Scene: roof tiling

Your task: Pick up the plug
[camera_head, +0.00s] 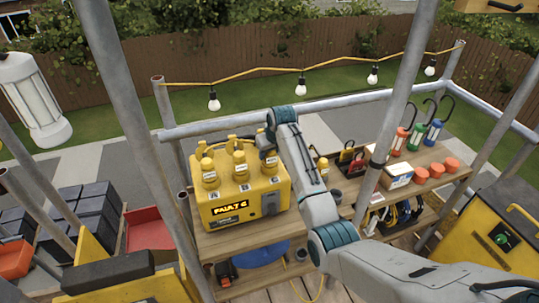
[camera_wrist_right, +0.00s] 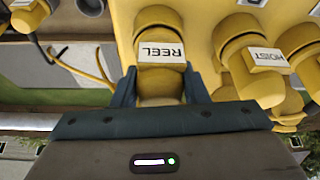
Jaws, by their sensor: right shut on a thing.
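A yellow power box (camera_head: 225,205) with a lit "FAULT" display stands on the wooden shelf in the head view. Several yellow plugs stand upright along its top. In the right wrist view, the plug labelled REEL (camera_wrist_right: 160,52) sits between the two dark fingers of my right gripper (camera_wrist_right: 160,92), which is shut on it. The plug appears to be still at the box top; its lower end is hidden. A plug labelled HOIST (camera_wrist_right: 262,62) is close beside it. In the head view my right gripper (camera_head: 269,143) reaches down at the box's right rear. My left gripper is out of view.
Scaffold poles (camera_head: 133,105) cross in front of the shelf. To the right are hooked lanterns (camera_head: 400,138), a small box (camera_head: 396,176) and orange discs (camera_head: 436,170). A string of bulbs (camera_head: 301,86) hangs behind. A blue round object (camera_head: 262,252) lies below the shelf.

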